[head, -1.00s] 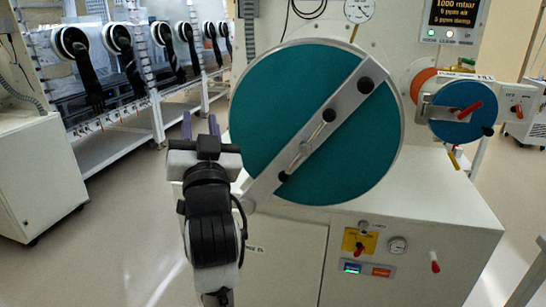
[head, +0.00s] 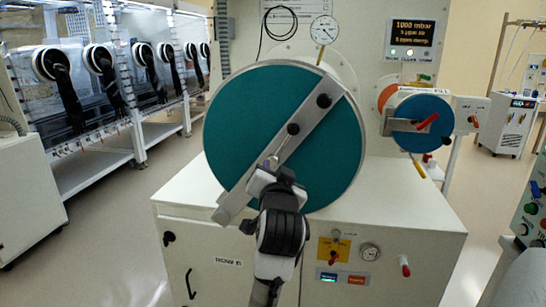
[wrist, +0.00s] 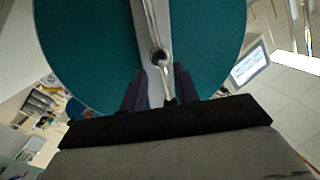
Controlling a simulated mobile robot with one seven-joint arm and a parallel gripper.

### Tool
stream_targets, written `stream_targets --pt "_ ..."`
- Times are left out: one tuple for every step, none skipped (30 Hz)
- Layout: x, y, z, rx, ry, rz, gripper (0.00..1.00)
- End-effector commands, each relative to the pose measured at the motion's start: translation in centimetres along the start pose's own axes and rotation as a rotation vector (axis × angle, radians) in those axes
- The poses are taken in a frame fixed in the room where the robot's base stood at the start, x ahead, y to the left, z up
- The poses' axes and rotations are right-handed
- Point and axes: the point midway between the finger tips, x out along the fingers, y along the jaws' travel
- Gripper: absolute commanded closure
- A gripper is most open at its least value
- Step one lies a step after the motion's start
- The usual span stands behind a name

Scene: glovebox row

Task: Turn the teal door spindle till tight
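The large round teal door (head: 240,120) has a grey metal bar (head: 250,185) running diagonally across it. The spindle's dark hub (head: 293,129) sits at mid-bar, with a silver handle (head: 278,152) running down-left along the bar. My gripper (head: 272,170) is in front of the lower middle of the door and hides the handle's lower end. In the wrist view, its two purple fingers (wrist: 161,90) stand apart on either side of the silver handle (wrist: 159,57), with a gap between them. The gripper looks open; I cannot tell whether either finger touches the handle.
A smaller blue door (head: 420,110) with a red handle is at the right. A gauge (head: 324,30) and display (head: 412,33) are above. A yellow valve panel (head: 333,250) is below on the white cabinet. Gloveboxes with black gloves stand left. Floor is open at both sides.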

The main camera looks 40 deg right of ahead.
Motion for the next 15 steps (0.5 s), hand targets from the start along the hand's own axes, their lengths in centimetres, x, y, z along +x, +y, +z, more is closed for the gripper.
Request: stream_targets --pt "1.2 -0.1 -0.1 0.000 -0.004 0.001 0.70" --pt "1.8 -0.1 -0.2 0.000 -0.003 0.001 0.70" --pt "2.6 -0.1 -0.2 0.000 -0.002 0.001 0.70" --pt "3.1 -0.1 -0.2 0.000 -0.002 0.001 0.70" --pt "3.6 -0.1 -0.2 0.000 -0.001 0.001 0.70" --pt "4.3 -0.1 -0.2 0.000 -0.002 0.001 0.70" --pt "4.7 -0.1 -0.2 0.000 0.000 0.001 0.70" --pt "5.1 -0.1 -0.2 0.000 0.000 0.001 0.70" --pt "5.5 -0.1 -0.2 0.000 0.000 0.001 0.70" --pt "5.8 -0.1 -0.2 -0.001 0.001 0.001 0.70" --pt "6.1 0.0 -0.1 -0.001 0.001 0.001 0.70" --pt "6.3 0.0 -0.1 -0.001 0.001 0.001 0.70" --pt "6.5 0.0 -0.1 -0.001 0.001 0.001 0.70" --pt "6.6 0.0 -0.1 -0.001 0.001 0.001 0.70" --pt "6.7 0.0 -0.1 -0.001 0.001 0.001 0.70"
